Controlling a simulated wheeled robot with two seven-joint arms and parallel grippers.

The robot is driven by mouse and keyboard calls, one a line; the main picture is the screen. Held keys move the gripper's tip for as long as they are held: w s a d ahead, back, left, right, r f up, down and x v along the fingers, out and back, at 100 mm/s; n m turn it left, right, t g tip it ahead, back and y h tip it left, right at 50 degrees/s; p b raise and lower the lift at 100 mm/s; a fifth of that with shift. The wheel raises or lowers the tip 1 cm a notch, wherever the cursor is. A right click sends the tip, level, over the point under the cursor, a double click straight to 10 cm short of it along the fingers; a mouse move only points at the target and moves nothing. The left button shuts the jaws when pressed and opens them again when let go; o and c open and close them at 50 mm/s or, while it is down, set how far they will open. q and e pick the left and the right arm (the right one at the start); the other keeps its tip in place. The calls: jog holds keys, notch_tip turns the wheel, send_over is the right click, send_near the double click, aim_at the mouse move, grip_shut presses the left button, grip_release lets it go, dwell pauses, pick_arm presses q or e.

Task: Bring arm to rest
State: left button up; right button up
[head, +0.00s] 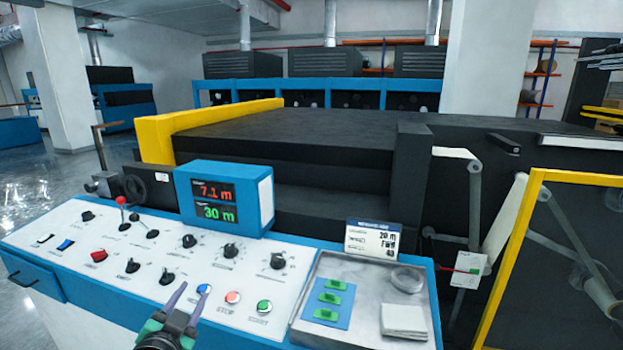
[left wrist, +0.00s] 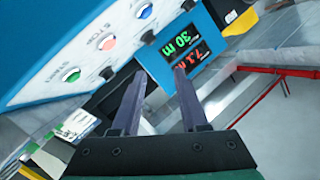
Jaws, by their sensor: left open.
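My left gripper (head: 186,302) is open and empty, low over the front of the control panel (head: 60,232) in the head view. Its two fingers (left wrist: 158,100) stand apart in the left wrist view, with nothing between them. Its tips are near the blue button (head: 203,289), left of the red stop button (head: 233,297) and the green start button (head: 264,306). I cannot tell whether it touches the panel. The display (head: 214,203) reads 7.1 m in red and 30 m in green; it also shows in the left wrist view (left wrist: 186,47). My right gripper is not in view.
A metal tray (head: 305,329) right of the buttons holds green pieces on a blue pad (head: 329,302), a round clear item and a white stack (head: 403,320). A sign (head: 373,239) stands behind it. A yellow-framed guard (head: 512,255) is at the right. Knobs and a red-tipped lever (head: 121,201) rise from the panel.

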pick_arm(q)
jog(key=s+d+f+n+g+h, duration=0.1)
jog(key=s+f+n+g, duration=0.3)
jog(key=s+f+g, duration=1.35)
jog(key=s+f+t, duration=0.2)
jog(key=s+f, duration=0.1)
jog(key=f, duration=1.2)
jog(key=s+f+t, duration=0.2)
jog(key=s+f, duration=0.2)
jog(key=f, duration=1)
jog(key=s+a+f+g, duration=0.1)
jog(key=s+a+f, duration=0.2)
jog(key=s+f, duration=0.9)
jog(key=s, duration=0.3)
jog(key=shift+s+f+g, duration=0.3)
jog(key=shift+f+g, duration=0.05)
jog(key=shift+f, duration=0.05)
